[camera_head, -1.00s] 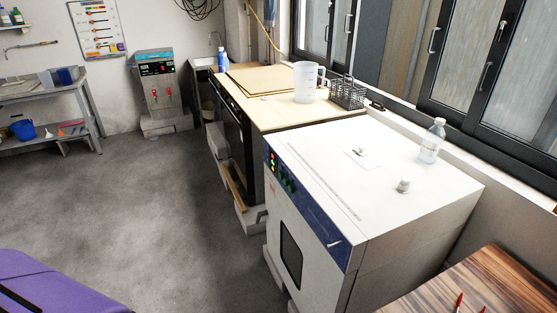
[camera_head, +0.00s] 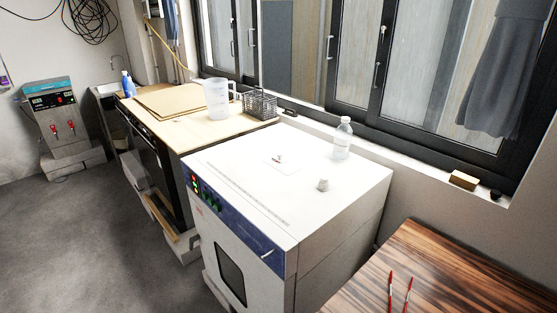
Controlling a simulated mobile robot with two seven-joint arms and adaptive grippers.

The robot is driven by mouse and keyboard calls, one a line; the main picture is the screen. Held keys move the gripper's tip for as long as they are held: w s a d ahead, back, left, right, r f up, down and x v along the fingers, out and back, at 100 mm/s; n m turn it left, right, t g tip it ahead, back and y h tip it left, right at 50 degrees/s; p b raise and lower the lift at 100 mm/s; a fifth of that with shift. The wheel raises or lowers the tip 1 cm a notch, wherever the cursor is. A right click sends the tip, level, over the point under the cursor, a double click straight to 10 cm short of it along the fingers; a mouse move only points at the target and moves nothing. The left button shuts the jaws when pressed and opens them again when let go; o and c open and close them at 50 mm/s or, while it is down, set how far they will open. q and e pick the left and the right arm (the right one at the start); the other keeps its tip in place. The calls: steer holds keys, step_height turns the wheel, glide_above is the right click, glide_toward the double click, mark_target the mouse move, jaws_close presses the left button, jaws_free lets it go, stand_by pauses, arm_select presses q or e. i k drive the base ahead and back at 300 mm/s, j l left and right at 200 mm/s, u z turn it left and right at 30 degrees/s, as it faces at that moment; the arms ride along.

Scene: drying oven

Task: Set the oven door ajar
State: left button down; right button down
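The drying oven (camera_head: 316,218) is a white box with a blue control strip (camera_head: 232,219) along the top of its front. Its front door (camera_head: 213,258) is white with a dark window (camera_head: 231,275), and it looks closed. A small light handle (camera_head: 267,253) shows near the right end of the blue strip. The lower part of the door is cut off by the picture's bottom edge. Neither of my grippers shows in the head view.
A clear bottle (camera_head: 342,139) stands on the oven's top. A wooden table (camera_head: 440,275) with red pen-like items is close at the oven's right. A bench (camera_head: 190,133) with a jug (camera_head: 216,98) and a wire basket (camera_head: 260,104) stands beyond. Open grey floor (camera_head: 90,245) lies at the left.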

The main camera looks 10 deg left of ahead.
mark_target(249, 285)
steer(key=i+j+z, duration=0.15)
steer(key=j+z, duration=0.25)
steer(key=j, duration=0.55)
steer(key=j+z, duration=0.35)
steer(key=j, duration=0.65)
